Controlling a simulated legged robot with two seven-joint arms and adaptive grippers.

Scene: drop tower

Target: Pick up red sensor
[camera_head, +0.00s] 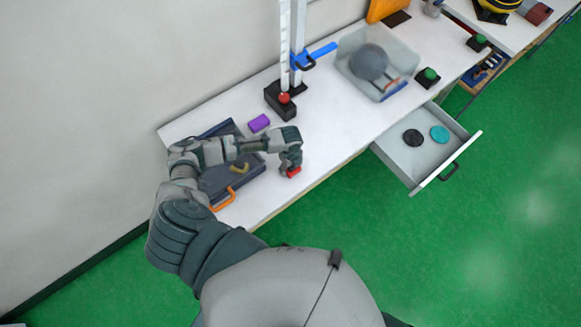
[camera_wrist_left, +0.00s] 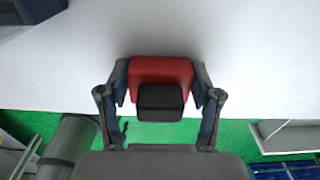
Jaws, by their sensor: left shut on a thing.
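The red sensor (camera_head: 294,172) is a small red block at the front edge of the white table. It also shows in the left wrist view (camera_wrist_left: 160,70), red with a black part (camera_wrist_left: 160,102) on the near side. My left gripper (camera_head: 291,165) is shut on it, with one finger on each side of the block in the left wrist view (camera_wrist_left: 161,88). I cannot tell whether the sensor is touching the table or just above it. My right gripper is not in view.
A dark case (camera_head: 215,185) lies left. A clear bin (camera_head: 400,70) holds a grey ball. An open drawer (camera_head: 407,171) juts out right, holding black and teal discs.

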